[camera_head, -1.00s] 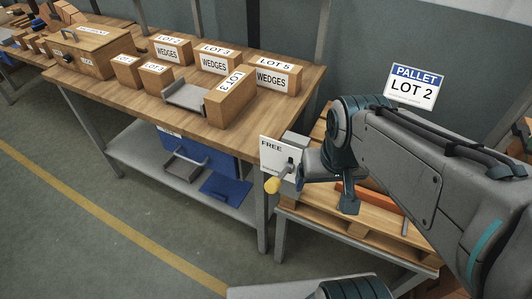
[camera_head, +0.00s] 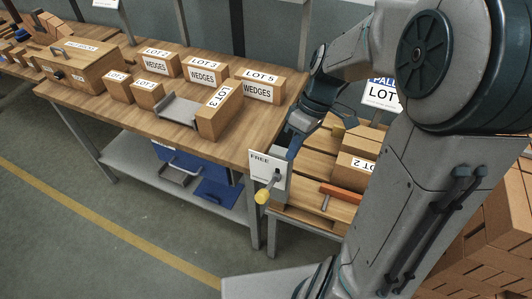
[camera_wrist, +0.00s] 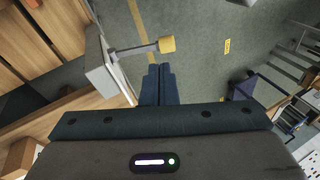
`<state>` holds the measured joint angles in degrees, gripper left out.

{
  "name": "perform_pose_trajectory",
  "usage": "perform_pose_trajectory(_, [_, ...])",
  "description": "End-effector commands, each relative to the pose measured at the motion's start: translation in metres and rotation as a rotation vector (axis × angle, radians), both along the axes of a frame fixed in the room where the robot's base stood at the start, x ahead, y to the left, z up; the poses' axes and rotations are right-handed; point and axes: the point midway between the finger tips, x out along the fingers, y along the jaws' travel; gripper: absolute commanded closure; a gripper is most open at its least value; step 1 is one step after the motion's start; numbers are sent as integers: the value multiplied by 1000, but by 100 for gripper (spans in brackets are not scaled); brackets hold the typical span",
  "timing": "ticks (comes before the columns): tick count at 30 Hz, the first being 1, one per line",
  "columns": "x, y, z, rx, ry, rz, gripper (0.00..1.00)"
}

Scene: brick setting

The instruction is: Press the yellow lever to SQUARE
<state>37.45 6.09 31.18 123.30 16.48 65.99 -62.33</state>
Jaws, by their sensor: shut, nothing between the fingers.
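The yellow lever (camera_head: 262,196) has a grey shaft and a yellow knob. It sticks out and down from a white plate (camera_head: 256,172) on a grey box at the bench's right end. The plate reads FREE at its top left; I see no SQUARE lettering. My gripper (camera_head: 291,154) is shut and empty, pointing down just above and right of the lever's base. In the wrist view, my gripper's fingertips (camera_wrist: 160,68) lie close to the lever's shaft and knob (camera_wrist: 167,44). I cannot tell whether they touch. The plate's face is edge-on there.
A wooden bench (camera_head: 135,110) with several labelled boxes and a grey tray (camera_head: 178,108) stands to the left. A pallet (camera_head: 315,210) on a stand, with a LOT 2 box (camera_head: 352,172) and an orange-handled tool (camera_head: 342,194), lies right of the lever. Floor in front is open.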

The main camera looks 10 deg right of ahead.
Motion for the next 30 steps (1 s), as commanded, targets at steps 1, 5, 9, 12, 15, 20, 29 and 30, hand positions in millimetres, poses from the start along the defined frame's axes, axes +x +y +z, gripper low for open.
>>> perform_pose_trajectory(1, [5, -1, 7, 40, -2, 26, 100])
perform_pose_trajectory(5, [12, -1, 12, 107, -15, 85, 100])
perform_pose_trajectory(9, [14, 0, 13, 138, -23, 111, 100])
perform_pose_trajectory(12, [15, 0, 13, 140, -24, 114, 100])
perform_pose_trajectory(15, [15, 0, 13, 138, -24, 114, 100])
perform_pose_trajectory(20, [14, 1, 11, 137, -23, 114, 100])
perform_pose_trajectory(29, [4, 19, -24, 140, -18, 115, 100])
perform_pose_trajectory(30, [2, 22, -32, 140, -18, 115, 100])
